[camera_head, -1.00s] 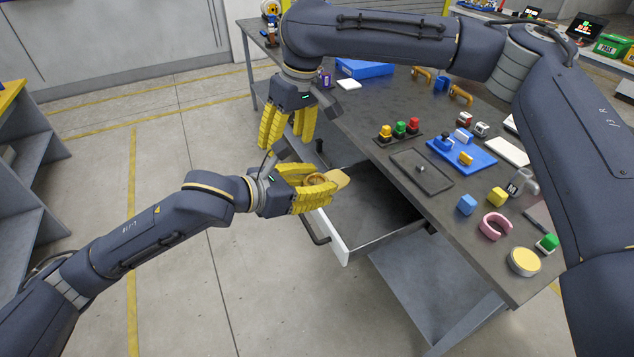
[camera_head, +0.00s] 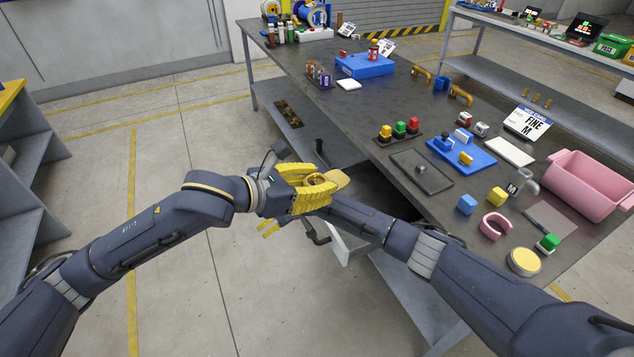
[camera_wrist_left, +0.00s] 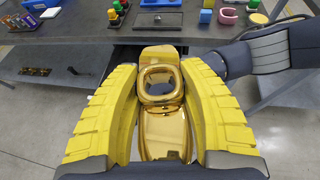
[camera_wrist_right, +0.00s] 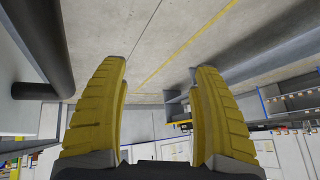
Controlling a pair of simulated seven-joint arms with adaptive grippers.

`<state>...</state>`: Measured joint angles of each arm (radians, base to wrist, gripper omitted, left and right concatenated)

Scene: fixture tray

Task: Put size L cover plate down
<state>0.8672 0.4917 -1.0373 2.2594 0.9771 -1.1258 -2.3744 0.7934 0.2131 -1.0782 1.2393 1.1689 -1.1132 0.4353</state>
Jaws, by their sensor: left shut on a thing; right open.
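The cover plate (camera_head: 338,180) is gold, with a squarish ring on top. My left gripper (camera_head: 326,190) is shut on it, in the air in front of the workbench edge. In the left wrist view the plate (camera_wrist_left: 164,128) lies between the two yellow fingers, with its ring facing the camera. No size mark is readable on it. My right gripper (camera_head: 269,229) shows only as yellow fingertips, mostly hidden behind the left gripper. In the right wrist view it is open and empty (camera_wrist_right: 160,66).
An open drawer (camera_head: 338,249) under the bench is partly hidden by my right arm.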

